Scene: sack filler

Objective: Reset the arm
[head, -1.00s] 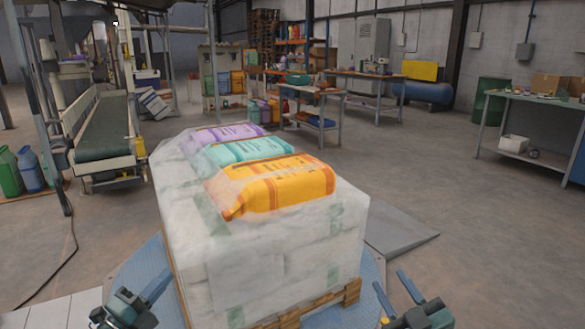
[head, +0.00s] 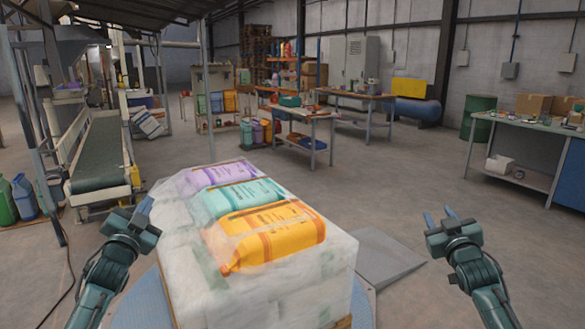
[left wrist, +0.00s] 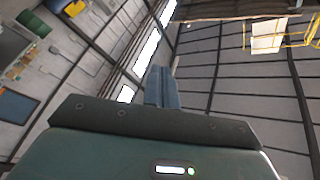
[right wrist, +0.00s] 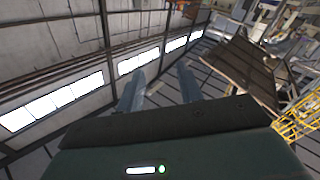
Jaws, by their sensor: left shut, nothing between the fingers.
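My left gripper (head: 146,206) is raised at the left of the wrapped pallet stack in the head view. Its fingers are together with nothing between them, as the left wrist view (left wrist: 161,88) shows. My right gripper (head: 438,217) is raised to the right of the stack. Its two fingers stand apart and hold nothing, which also shows in the right wrist view (right wrist: 160,90). Both grippers point upward and away from me, clear of the stack.
The film-wrapped stack (head: 260,290) stands in front of me. Purple (head: 217,173), teal (head: 238,197) and orange (head: 270,236) sacks show on top. A conveyor (head: 98,155) is at the left, a workbench (head: 530,135) at the right. A grey ramp (head: 380,258) lies right of the stack; floor beyond is open.

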